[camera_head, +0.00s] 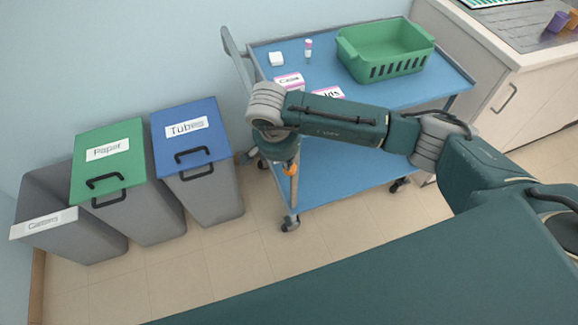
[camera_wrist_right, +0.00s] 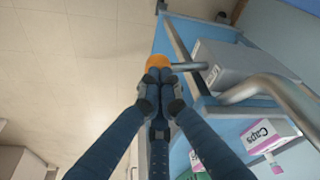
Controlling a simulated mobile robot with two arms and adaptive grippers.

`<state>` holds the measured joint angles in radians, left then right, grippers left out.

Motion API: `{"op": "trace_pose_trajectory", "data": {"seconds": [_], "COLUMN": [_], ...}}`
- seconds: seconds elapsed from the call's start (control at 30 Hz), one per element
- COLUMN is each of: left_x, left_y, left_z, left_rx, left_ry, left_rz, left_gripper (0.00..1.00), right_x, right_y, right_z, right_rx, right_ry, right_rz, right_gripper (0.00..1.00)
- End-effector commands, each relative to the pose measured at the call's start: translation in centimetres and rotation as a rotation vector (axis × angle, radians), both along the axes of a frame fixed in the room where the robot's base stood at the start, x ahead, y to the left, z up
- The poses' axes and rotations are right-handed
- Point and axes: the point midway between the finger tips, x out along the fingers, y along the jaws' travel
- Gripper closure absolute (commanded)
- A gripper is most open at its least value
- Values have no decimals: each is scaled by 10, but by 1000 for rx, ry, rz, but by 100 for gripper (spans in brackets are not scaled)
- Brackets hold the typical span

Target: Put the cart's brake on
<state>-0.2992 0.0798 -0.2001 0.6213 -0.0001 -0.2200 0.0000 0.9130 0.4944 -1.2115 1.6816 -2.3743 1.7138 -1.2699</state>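The blue cart (camera_head: 330,160) stands against the wall with its push handle (camera_head: 237,65) at its left end. An orange knob (camera_head: 290,169) on a short metal lever shows at the cart's left front corner. The knob also shows in the right wrist view (camera_wrist_right: 158,61), just past my fingertips. My right gripper (camera_wrist_right: 160,82) reaches down over it with its fingertips together and nothing seen between them. I cannot tell whether the tips touch the knob. In the head view my wrist hides most of the gripper. My left gripper is out of view.
The cart carries a green basket (camera_head: 388,52), a small vial (camera_head: 308,48) and labelled boxes (camera_head: 288,82). Lidded bins, green (camera_head: 110,160) and blue (camera_head: 190,142), and an open grey bin (camera_head: 75,235) stand left. A counter (camera_head: 500,75) is right. Floor in front is clear.

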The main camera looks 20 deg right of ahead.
Motion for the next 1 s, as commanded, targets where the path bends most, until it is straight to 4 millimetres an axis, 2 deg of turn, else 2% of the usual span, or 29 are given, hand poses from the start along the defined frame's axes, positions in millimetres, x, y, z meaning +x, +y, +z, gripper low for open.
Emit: {"op": "trace_pose_trajectory", "data": {"seconds": [0.27, 0.63, 0.67, 0.87, 1.0], "left_x": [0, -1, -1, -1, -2], "left_y": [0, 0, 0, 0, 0], "left_z": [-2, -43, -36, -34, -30], "left_rx": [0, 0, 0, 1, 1], "left_ry": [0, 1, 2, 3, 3], "left_rz": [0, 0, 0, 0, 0], "left_gripper": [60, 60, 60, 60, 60], "right_x": [0, 1, 1, -1, -12], "right_y": [-1, -1, -1, 2, 14], "right_z": [-3, -44, -36, -34, -27], "right_rx": [-2, -3, -1, -1, 0], "right_ry": [0, -2, -2, -1, 0], "right_rz": [-2, -2, -3, 0, 3], "right_gripper": [100, 100, 100, 100, 100]}}
